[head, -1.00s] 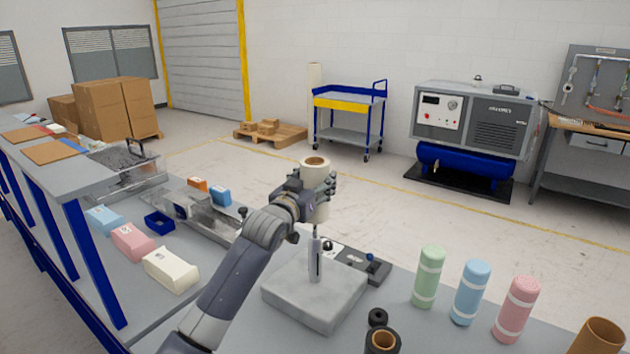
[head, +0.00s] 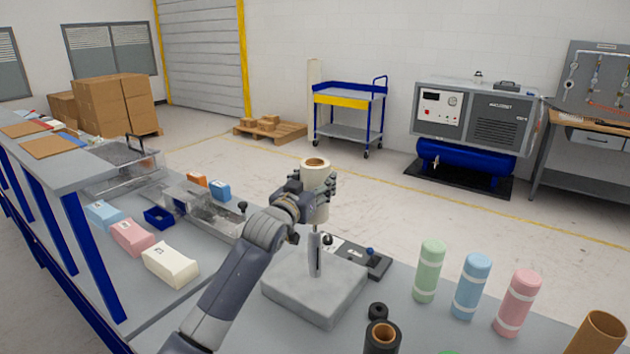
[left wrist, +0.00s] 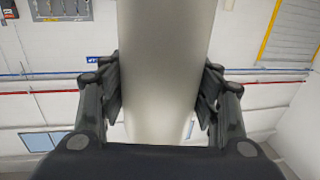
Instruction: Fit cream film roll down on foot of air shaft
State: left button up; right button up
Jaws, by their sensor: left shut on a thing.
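The cream film roll (head: 316,172) is upright in my left gripper (head: 316,197), which is shut around it. The roll's brown core shows at its top. In the left wrist view the roll (left wrist: 165,70) fills the middle, with the fingers (left wrist: 160,95) on both sides of it. The air shaft (head: 316,254) stands upright on a square grey base (head: 315,295), directly below the roll in the head view. The shaft's upper part is hidden by the roll and gripper, so I cannot tell how far it is inside the core. My right gripper is not in view.
Green (head: 429,271), blue (head: 471,286) and pink (head: 517,303) rolls stand at the right of the table. A dark roll (head: 382,337) and a brown tube (head: 601,333) are at the front edge. A control box (head: 362,257) lies behind the base. Pastel packs (head: 170,265) lie at left.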

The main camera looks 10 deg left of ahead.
aim_at(314, 229)
pick_arm(q)
jog(key=shift+f+b, duration=0.45)
jog(key=shift+f, duration=0.35)
jog(key=shift+f, duration=0.2)
jog(key=shift+f+b, duration=0.3)
jog(key=shift+f, duration=0.2)
jog(key=shift+f+b, duration=0.65)
jog(key=shift+f, duration=0.65)
jog(key=shift+f, duration=0.1)
jog(key=shift+f+b, duration=1.05)
jog(key=shift+f, duration=0.8)
jog(key=shift+f, duration=0.45)
jog(key=shift+f+b, duration=1.05)
jog(key=shift+f, duration=0.45)
